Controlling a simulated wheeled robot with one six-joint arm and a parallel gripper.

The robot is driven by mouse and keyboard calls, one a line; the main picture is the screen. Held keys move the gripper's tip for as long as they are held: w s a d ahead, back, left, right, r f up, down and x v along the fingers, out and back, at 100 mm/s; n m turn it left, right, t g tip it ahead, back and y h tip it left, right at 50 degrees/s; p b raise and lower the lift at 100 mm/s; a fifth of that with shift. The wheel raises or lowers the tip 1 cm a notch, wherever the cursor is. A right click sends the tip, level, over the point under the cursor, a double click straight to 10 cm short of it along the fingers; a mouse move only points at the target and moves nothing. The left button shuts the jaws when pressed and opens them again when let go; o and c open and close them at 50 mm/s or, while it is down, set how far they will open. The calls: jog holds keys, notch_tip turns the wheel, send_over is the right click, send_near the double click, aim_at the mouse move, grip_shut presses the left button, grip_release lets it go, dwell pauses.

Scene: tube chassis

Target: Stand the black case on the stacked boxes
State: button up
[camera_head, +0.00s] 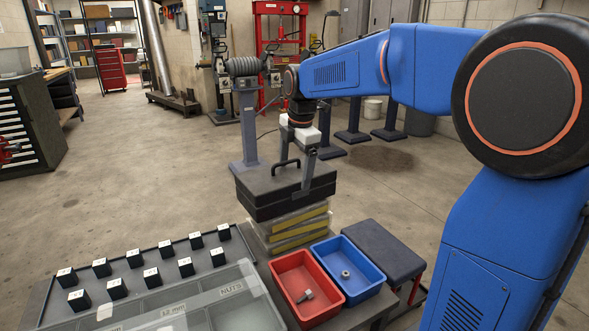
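The black case (262,192) is level, with its handle (284,162) on top. It is right above the stacked boxes (301,230), which are clear-grey with yellow bands. I cannot tell whether its underside touches the top box. My gripper (305,188) points down over the case, at the right end of the handle. One grey finger shows plainly against the case's top; the other finger is not clear. I cannot tell whether the fingers are closed on the handle or apart from it.
A red bin (283,274) with a bolt and a blue bin (365,291) with a nut stand in front of the boxes. A dark tray (135,287) with several labelled black blocks lies at left. A dark stool (382,248) stands right. Open floor surrounds the bench.

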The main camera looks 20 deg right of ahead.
notch_tip(320, 180, up, 12)
jog(key=s, duration=0.2)
jog(key=s+d+f+m+t, duration=0.1)
jog(key=s+d+f+m, duration=0.1)
jog(key=s+f+m, duration=0.5)
jog(key=s+d+f+m+t, duration=0.1)
jog(key=s+f+m, duration=0.6)
jog(key=s, duration=0.7)
jog(key=s+d+f+m, duration=0.4)
jog(key=s+f+m, duration=0.3)
jog(key=s, duration=0.4)
jog(key=shift+f+t+h, duration=0.3)
jog(key=shift+f+t, duration=0.05)
jog(key=shift+t, duration=0.05)
